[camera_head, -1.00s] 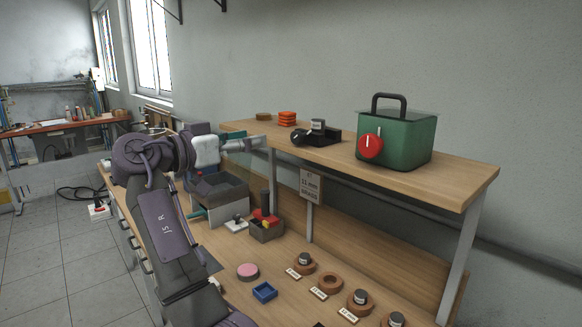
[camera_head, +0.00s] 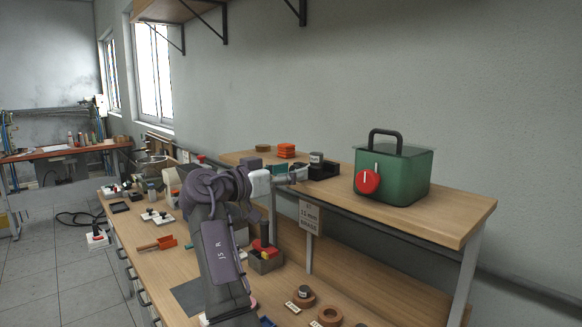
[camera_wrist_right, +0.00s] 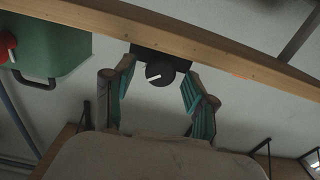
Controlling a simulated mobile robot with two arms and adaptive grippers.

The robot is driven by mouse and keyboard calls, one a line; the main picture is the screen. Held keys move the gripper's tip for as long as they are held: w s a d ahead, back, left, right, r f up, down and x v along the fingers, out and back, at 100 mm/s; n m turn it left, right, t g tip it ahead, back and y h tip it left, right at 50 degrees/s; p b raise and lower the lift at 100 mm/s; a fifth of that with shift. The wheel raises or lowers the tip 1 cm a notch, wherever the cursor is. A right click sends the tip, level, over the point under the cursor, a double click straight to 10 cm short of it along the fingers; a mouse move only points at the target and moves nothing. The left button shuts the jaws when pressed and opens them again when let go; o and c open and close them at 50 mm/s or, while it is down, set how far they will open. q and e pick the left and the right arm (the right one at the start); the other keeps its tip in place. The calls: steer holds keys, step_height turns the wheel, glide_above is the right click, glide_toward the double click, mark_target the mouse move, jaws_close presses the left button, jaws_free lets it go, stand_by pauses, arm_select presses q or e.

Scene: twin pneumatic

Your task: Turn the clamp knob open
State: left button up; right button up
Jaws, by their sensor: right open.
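The clamp (camera_head: 325,169) is a small black block with a grey cylinder on top, on the raised wooden shelf. Its round black knob (camera_wrist_right: 160,73) with a white pointer line shows in the right wrist view, which is upside down. My right gripper (camera_head: 291,172) is at the knob side of the clamp, and the knob is hidden behind it in the head view. In the wrist view my right gripper (camera_wrist_right: 158,90) is open, with one teal-padded finger on each side of the knob and visible gaps to both. My left gripper is not in view.
A green box (camera_head: 407,178) with a black handle and a red knob (camera_head: 367,181) stands on the shelf right of the clamp. Orange discs (camera_head: 287,151) lie behind it to the left. The shelf's front edge (camera_head: 400,231) runs below. Parts and ring holders (camera_head: 329,316) lie on the bench.

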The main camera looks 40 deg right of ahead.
steer(key=shift+d, duration=0.3)
jaws_close()
steer(key=shift+n+p, duration=0.3)
steer(key=shift+n, duration=1.2)
jaws_free()
steer(key=shift+w, duration=0.1)
steer(key=s+a, duration=0.1)
steer(key=a, duration=1.1)
